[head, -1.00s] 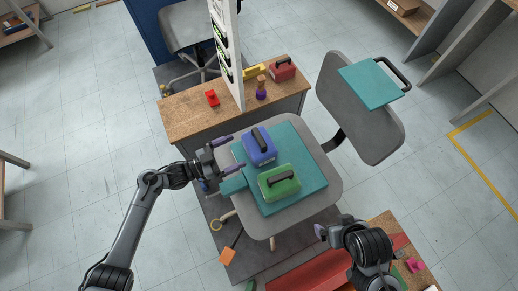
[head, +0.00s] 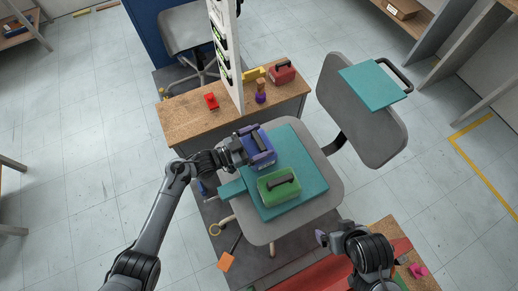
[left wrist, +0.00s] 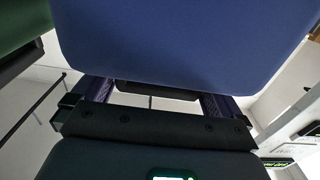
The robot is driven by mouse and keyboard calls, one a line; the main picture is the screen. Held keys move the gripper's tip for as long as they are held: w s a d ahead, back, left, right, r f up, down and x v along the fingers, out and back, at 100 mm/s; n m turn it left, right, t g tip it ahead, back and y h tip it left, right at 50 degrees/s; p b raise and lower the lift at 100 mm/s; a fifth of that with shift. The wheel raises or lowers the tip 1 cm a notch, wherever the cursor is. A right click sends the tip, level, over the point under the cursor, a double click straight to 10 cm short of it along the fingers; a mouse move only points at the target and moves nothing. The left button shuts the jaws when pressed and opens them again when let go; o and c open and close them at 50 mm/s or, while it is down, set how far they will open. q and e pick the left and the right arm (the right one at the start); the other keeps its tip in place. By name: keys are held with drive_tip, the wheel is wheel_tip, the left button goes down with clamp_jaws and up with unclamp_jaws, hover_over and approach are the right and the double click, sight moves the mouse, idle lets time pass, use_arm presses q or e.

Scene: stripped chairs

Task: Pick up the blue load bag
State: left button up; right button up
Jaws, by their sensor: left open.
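The blue load bag (head: 267,138) sits on the teal board (head: 308,165) that lies on the grey chair seat. It has a dark handle on top. My left gripper (head: 260,146) is open over the bag, its purple fingers on either side of the handle. In the left wrist view the blue bag (left wrist: 185,40) fills the top, and part of its black handle (left wrist: 145,91) shows between the open fingers. The fingers hide part of the bag in the head view. My right gripper (head: 322,238) is at the lower right, and its jaws are not clear.
A green load bag (head: 278,190) stands on the board just in front of the blue one. A wooden-topped bench (head: 190,120) holds a red load bag (head: 282,73) and small items behind. The chair backrest (head: 385,125) rises at the right, with a teal panel (head: 372,86).

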use_arm(q)
drive_tip(key=shift+c, duration=0.3)
drive_tip(key=c, duration=1.7)
drive_tip(key=shift+o, duration=0.2)
drive_tip(key=shift+r, duration=0.3)
